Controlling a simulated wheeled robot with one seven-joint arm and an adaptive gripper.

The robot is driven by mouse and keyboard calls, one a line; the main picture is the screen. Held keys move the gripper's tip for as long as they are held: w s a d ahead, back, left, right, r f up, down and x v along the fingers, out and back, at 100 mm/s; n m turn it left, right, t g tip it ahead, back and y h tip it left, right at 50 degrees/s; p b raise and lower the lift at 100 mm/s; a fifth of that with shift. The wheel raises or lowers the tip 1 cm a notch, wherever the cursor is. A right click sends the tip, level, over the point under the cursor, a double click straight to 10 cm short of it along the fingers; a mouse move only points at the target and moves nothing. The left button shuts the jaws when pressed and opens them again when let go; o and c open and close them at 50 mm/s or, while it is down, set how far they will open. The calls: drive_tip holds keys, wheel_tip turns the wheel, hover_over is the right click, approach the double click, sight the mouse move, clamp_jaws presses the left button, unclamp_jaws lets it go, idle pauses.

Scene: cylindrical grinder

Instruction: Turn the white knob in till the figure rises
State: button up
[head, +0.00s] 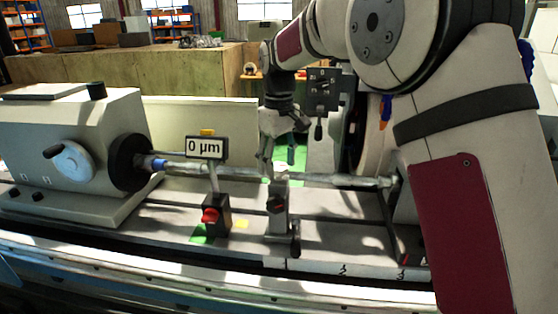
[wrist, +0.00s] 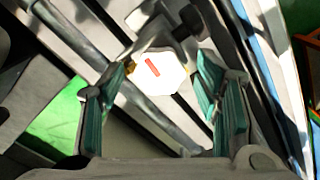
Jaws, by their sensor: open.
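The white knob (wrist: 158,73) is a many-sided disc with a red mark, seen face-on in the wrist view. My gripper (wrist: 165,66) is open, its green-padded fingers on either side of the knob with gaps between. In the head view my gripper (head: 279,163) points down just above the steady rest (head: 279,208) on the workpiece bar. The readout (head: 206,141) on the gauge reads 0 µm.
The gauge stand with a red knob (head: 210,215) is left of the rest. The grey headstock (head: 70,150) stands at the far left. The bar (head: 330,180) runs across to the right. A grinding wheel (head: 362,140) is behind, partly hidden by my arm.

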drive_tip(key=c, duration=1.2)
drive_tip(key=shift+m, duration=3.4)
drive_tip(key=o, duration=1.2)
